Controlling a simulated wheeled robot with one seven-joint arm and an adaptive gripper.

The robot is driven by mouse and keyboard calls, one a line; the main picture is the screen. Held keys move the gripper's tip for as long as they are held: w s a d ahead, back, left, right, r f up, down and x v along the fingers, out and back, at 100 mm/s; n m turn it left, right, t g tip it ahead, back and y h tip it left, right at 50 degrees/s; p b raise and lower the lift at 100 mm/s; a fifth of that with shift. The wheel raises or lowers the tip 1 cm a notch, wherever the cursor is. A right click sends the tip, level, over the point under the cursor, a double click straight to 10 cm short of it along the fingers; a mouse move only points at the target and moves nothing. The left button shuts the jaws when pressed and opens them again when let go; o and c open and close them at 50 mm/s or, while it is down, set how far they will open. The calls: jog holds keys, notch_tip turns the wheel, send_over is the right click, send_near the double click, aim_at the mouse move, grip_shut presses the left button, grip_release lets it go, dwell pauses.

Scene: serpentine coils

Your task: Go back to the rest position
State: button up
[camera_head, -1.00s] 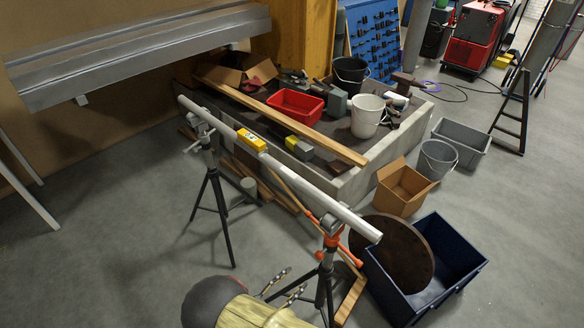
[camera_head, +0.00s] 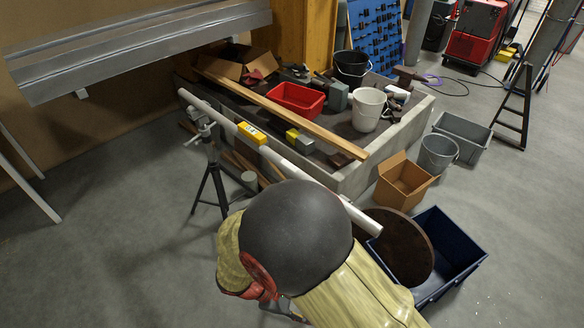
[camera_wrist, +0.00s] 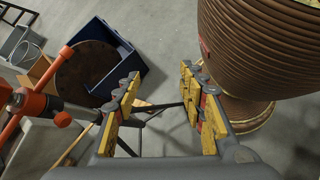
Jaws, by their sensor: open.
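My gripper (camera_wrist: 158,85) is open in the wrist view, with its two yellow-padded fingers apart and nothing between them. In the head view my arm hides it. A white pipe (camera_head: 222,121) lies across two stands, and a yellow level (camera_head: 252,133) sits on it. The left stand (camera_head: 211,180) is a dark tripod; the other is hidden behind my arm. An orange-red clamp handle (camera_wrist: 33,106) shows left of my fingers in the wrist view. A large brown ribbed round body (camera_wrist: 258,50) stands close to the right finger; I cannot tell what it is.
A dark blue crate (camera_head: 462,264) with a round brown disc (camera_head: 408,250) stands at right, beside a cardboard box (camera_head: 392,195). A low grey-walled bed (camera_head: 400,139) holds a red bin (camera_head: 296,100) and buckets. The floor at left (camera_head: 110,220) is clear.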

notch_tip(320, 180, up, 18)
jog(key=d+m+t+y, duration=0.1)
jog(key=d+m+y, duration=0.2)
jog(key=m+y, duration=0.6)
jog(key=s+d+r+m+t, duration=0.1)
jog(key=d+r+m+t, duration=0.4)
jog(key=d+r, duration=0.4)
notch_tip(320, 180, up, 4)
jog(key=shift+s+d+r+y, duration=0.1)
jog(key=shift+s+d+y, duration=0.1)
jog(key=shift+y, duration=0.1)
